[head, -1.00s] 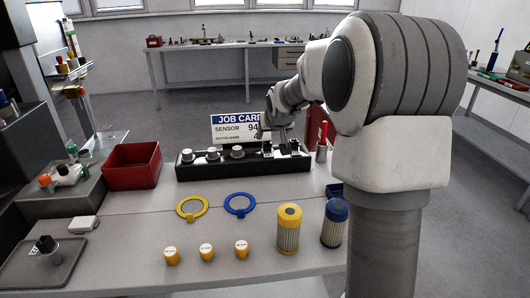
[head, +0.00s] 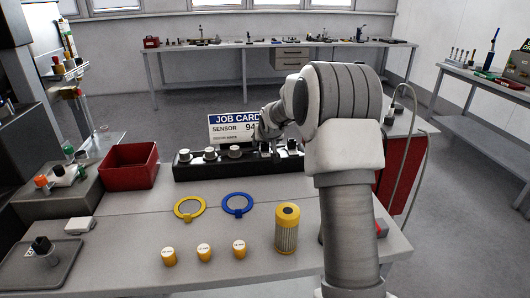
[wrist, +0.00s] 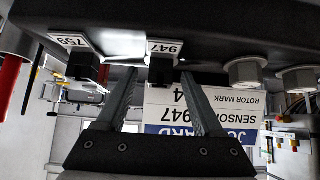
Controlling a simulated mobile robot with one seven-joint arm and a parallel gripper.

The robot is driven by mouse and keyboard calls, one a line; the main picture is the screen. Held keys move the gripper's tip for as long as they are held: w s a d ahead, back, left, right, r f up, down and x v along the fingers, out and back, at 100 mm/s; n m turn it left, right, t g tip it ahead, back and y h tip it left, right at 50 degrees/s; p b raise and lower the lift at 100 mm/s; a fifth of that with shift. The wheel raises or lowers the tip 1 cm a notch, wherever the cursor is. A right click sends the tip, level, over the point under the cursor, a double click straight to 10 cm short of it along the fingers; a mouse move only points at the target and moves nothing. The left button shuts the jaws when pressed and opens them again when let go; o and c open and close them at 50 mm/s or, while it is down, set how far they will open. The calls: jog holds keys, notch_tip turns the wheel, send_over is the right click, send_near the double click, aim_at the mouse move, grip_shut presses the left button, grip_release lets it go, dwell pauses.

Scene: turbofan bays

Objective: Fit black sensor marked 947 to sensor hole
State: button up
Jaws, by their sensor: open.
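The black sensor marked 947 (wrist: 162,71) sits in a dark rack (head: 215,169), its white label facing the wrist camera. In the upside-down wrist view, my gripper (wrist: 158,78) is open, with one finger on each side of this sensor; I cannot tell whether they touch it. A second black sensor, marked 759 (wrist: 88,66), sits beside it in the rack. In the head view my gripper (head: 265,141) is at the rack's right part, partly hidden by my arm. I cannot make out the sensor hole.
A job card (head: 234,127) stands behind the rack. A red bin (head: 128,167) is to its left. A tray (head: 40,268) holds a black-topped part (head: 41,246).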

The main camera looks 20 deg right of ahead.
jog(key=shift+f, duration=0.1)
grip_shut()
dwell(0.3)
jog(key=shift+w, duration=0.1)
